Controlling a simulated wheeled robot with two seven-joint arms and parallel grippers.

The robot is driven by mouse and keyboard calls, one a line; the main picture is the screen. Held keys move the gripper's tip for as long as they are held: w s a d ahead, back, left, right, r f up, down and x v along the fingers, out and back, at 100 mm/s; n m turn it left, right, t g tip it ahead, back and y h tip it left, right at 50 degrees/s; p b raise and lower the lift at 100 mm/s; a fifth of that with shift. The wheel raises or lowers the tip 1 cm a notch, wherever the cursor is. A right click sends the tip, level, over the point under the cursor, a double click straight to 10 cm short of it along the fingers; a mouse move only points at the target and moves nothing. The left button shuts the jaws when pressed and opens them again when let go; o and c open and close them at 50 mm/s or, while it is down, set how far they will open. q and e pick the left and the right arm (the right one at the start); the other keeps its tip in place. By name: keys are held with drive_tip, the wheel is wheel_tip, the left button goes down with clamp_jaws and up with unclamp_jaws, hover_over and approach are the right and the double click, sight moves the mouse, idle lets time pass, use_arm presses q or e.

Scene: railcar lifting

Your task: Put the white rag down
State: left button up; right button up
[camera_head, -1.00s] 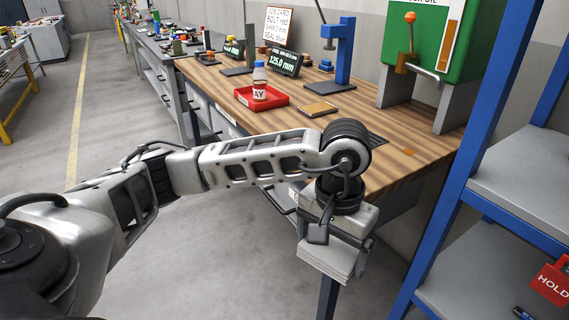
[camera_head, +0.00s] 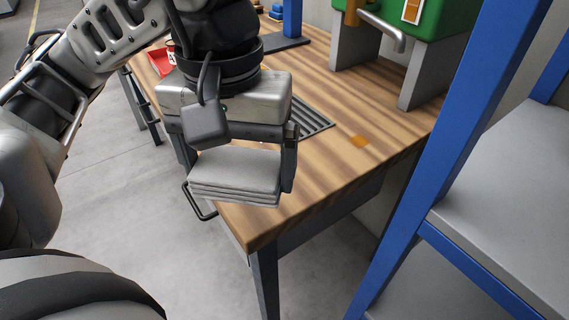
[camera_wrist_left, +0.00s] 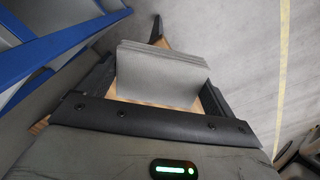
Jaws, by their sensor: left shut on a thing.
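The white rag (camera_head: 234,172) is a folded, layered, pale grey-white pad. My left gripper (camera_head: 240,182) is shut on it, with a finger at each side. Gripper and rag appear over the near corner of the wooden workbench (camera_head: 345,165); I cannot tell how far above the top the rag is. In the left wrist view the rag (camera_wrist_left: 160,76) sits between the two dark fingers, with strips of wood behind it. My right gripper is in neither view.
A slotted dark grate (camera_head: 312,118) and a small orange-brown patch (camera_head: 360,141) are on the bench top. A green machine (camera_head: 405,18) on grey legs stands at the back. A blue-framed shelf (camera_head: 405,190) rises at the right. A red tray (camera_head: 160,62) is partly hidden by my arm.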

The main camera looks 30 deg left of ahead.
sight(260, 152)
use_arm(q)
drive_tip(key=w+f, duration=0.1)
drive_tip(key=w, duration=0.1)
drive_tip(key=w+a+f, duration=0.1)
drive_tip(key=w, duration=0.1)
drive_tip(key=w+f, duration=0.1)
drive_tip(key=w, duration=0.1)
drive_tip(key=shift+a+f, duration=0.25)
drive_tip(key=shift+a, duration=0.05)
drive_tip(key=w+f, duration=0.1)
drive_tip(key=f, duration=0.1)
drive_tip(key=w+f+b, duration=0.1)
drive_tip(key=w, duration=0.1)
drive_tip(key=shift+w+a+f, duration=0.1)
drive_tip(key=shift+a+f, duration=0.25)
drive_tip(key=shift+w+f, duration=0.2)
drive_tip(key=shift+w, duration=0.05)
drive_tip(key=shift+w+f, duration=0.15)
drive_tip(key=shift+f, duration=0.05)
drive_tip(key=f, duration=0.3)
drive_tip(key=shift+w+a+f+p, duration=0.15)
drive_tip(key=shift+w+f+p, duration=0.1)
drive_tip(key=shift+f+p, duration=0.15)
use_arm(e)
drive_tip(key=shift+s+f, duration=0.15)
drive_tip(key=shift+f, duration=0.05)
